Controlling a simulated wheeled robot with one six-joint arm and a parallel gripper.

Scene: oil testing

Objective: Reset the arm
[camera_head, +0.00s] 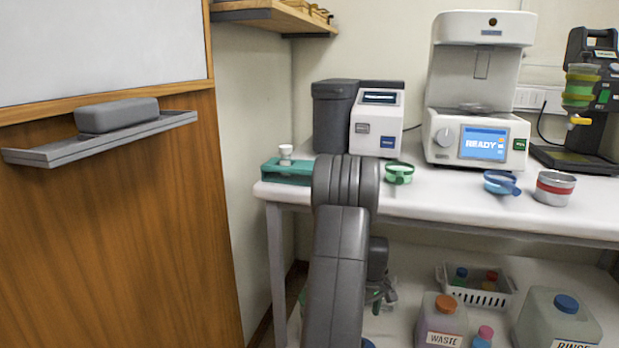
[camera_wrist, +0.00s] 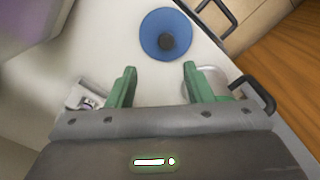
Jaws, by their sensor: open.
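My arm (camera_head: 338,270) rises from the bottom middle of the head view, in front of the bench. Its far end bends down past the bench's front edge, and my gripper is mostly hidden behind the arm there. In the wrist view my gripper (camera_wrist: 160,68) has two green fingers spread wide apart. Nothing is between them. A round blue thing with a dark centre (camera_wrist: 167,35) lies beyond the fingertips on a pale surface, apart from them.
The white bench (camera_head: 430,205) holds a teal block (camera_head: 288,176), a green cup (camera_head: 399,176), a blue cup (camera_head: 499,184), a metal cup (camera_head: 554,190) and several machines. Below are a waste bottle (camera_head: 441,318), a rinse container (camera_head: 556,318) and a white basket (camera_head: 478,293). A wooden panel (camera_head: 110,240) stands left.

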